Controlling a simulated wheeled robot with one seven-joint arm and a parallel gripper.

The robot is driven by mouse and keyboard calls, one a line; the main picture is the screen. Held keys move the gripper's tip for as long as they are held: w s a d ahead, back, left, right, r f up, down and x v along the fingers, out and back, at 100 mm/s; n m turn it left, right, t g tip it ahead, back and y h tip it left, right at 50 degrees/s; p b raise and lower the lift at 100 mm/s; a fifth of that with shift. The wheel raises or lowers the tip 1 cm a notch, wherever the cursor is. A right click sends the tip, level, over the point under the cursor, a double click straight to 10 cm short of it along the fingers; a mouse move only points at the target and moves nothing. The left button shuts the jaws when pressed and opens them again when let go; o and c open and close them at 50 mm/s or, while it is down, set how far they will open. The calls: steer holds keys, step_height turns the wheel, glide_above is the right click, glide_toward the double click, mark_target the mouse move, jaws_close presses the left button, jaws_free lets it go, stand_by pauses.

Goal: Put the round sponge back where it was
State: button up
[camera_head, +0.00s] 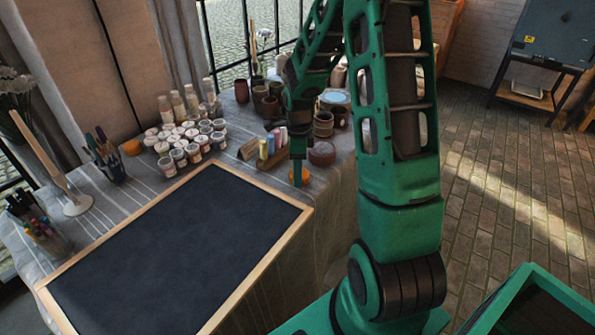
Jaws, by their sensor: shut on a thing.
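The round sponge (305,178) looks like a small orange disc near the right edge of the cloth-covered table (325,190), just beyond the upper right corner of the framed blackboard. My gripper (298,172) points down over it and is shut on it. One green finger crosses the front of the sponge and hides its middle. I cannot tell whether the sponge touches the table or hangs just above it.
The blackboard (185,250) fills the table's front. Paint jars (188,140), another orange round thing (132,147) and a pen cup (108,165) are further left.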

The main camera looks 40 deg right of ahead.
steer(key=shift+f, duration=0.1)
steer(key=o, duration=1.1)
step_height(320, 180, up, 11)
steer(key=s+a+r+n, duration=0.1)
steer(key=s+r+n, duration=0.2)
steer(key=s+n, duration=0.6)
steer(key=s+a+r+n, duration=0.1)
steer(key=s+r+n, duration=0.3)
steer(key=s+n, duration=0.5)
steer(key=s, duration=1)
steer(key=shift+s+r+n, duration=0.3)
steer(key=shift+s+n, duration=0.05)
steer(key=shift+n, duration=0.05)
steer(key=shift+a, duration=0.1)
